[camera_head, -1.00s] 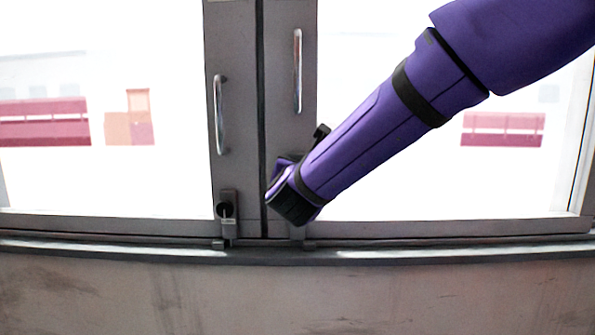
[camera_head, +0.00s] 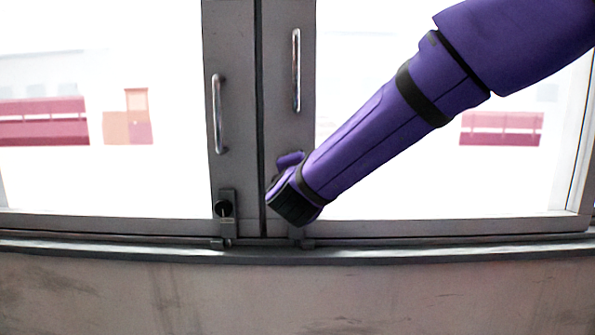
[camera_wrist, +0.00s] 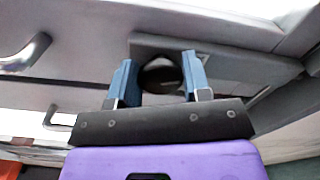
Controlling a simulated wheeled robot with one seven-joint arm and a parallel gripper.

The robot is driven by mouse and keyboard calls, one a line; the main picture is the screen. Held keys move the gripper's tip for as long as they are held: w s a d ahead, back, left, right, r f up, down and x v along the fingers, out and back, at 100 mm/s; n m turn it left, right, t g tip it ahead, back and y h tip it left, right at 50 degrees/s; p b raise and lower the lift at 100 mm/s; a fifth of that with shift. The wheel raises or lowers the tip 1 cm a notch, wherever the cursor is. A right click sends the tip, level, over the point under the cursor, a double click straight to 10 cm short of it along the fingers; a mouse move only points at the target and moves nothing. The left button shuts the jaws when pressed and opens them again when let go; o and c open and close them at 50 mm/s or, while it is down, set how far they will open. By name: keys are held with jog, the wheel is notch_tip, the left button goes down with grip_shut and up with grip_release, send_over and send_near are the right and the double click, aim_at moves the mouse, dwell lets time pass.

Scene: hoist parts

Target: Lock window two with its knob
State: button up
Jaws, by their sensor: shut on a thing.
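In the wrist view, the two blue fingers of my gripper (camera_wrist: 160,82) stand on either side of a round black knob (camera_wrist: 160,70) and are shut on it. The knob sits on a grey lock plate (camera_wrist: 222,66) on a window frame. In the head view, my purple wrist (camera_head: 297,200) covers this knob and my fingers, at the bottom of the right window's frame (camera_head: 288,125). A second black knob (camera_head: 223,208) sits uncovered on the lower left window frame (camera_head: 229,170). I cannot tell from the frames which lock is engaged.
Vertical metal handles stand on the left frame (camera_head: 218,115) and the right frame (camera_head: 296,70), above the locks. A sill rail (camera_head: 420,253) runs below both windows, over a stained wall (camera_head: 300,300). My arm crosses the right pane.

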jog(key=m, duration=0.3)
jog(key=shift+f, duration=0.15)
jog(key=shift+m, duration=0.5)
jog(key=o, duration=0.8)
jog(key=shift+o, duration=0.2)
jog(key=s, duration=1.1)
jog(key=shift+a, duration=0.15)
